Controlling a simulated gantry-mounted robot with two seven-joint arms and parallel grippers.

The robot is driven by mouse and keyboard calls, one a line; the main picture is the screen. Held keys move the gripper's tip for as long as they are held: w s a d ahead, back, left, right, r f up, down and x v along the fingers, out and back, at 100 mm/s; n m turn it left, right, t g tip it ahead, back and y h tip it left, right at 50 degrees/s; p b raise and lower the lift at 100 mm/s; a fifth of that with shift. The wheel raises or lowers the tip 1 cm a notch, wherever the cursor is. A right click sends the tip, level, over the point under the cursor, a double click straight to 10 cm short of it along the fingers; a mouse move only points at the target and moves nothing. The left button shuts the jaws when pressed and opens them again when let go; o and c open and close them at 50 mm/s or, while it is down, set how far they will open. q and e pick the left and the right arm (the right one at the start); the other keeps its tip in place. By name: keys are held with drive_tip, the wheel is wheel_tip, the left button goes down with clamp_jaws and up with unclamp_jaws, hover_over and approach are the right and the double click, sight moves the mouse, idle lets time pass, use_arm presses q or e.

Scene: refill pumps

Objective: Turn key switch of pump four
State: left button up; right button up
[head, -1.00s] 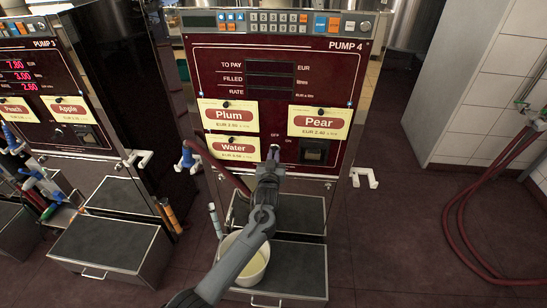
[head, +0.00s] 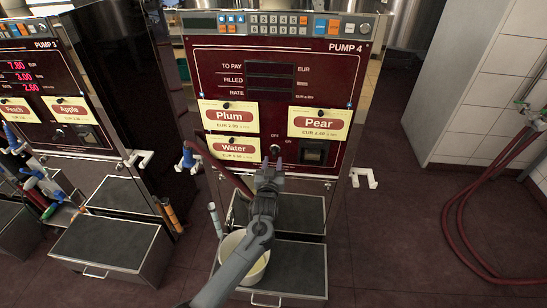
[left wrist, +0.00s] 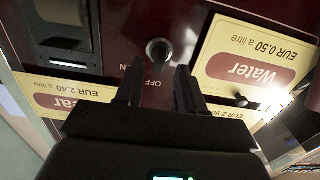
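Pump four (head: 345,75) stands in the middle of the head view, with its dark red panel and dark price displays. My right gripper is not in view.
Plum (head: 229,116), Pear (head: 319,122) and Water (head: 233,149) signs surround the switch. A red hose with a blue nozzle (head: 188,158) hangs at the pump's left. A bucket (head: 232,243) stands below my arm. Pump three (head: 35,85) at left has lit displays.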

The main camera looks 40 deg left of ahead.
use_arm(q)
drive_tip(key=p+v, duration=0.1)
drive_tip(key=v, duration=0.6)
drive_tip(key=shift+s, duration=0.2)
drive_tip(key=s+d+f+m+g+h, duration=0.1)
drive_tip(key=s+d+f+m+h, duration=0.1)
drive_tip(key=s+f, duration=0.45)
drive_tip(key=s+d+f+m+g+h, duration=0.1)
drive_tip(key=s+d+f+m+h, duration=0.15)
drive_tip(key=s+f, duration=0.4)
drive_tip(key=s+d+r+m+g+h, duration=0.2)
drive_tip(key=s+d+r+g+h, duration=0.15)
drive_tip(key=s+d, duration=0.45)
drive_tip(key=s+d+r+m+g+h, duration=0.2)
drive_tip(key=s+d+g, duration=0.25)
drive_tip(key=s, duration=0.75)
wheel_tip(320, 180, up, 36)
drive_tip(key=s+g+p, duration=0.1)
drive_tip(key=p, duration=3.6)
drive_tip(key=shift+g, duration=0.3)
drive_tip(key=shift+a+r, duration=0.1)
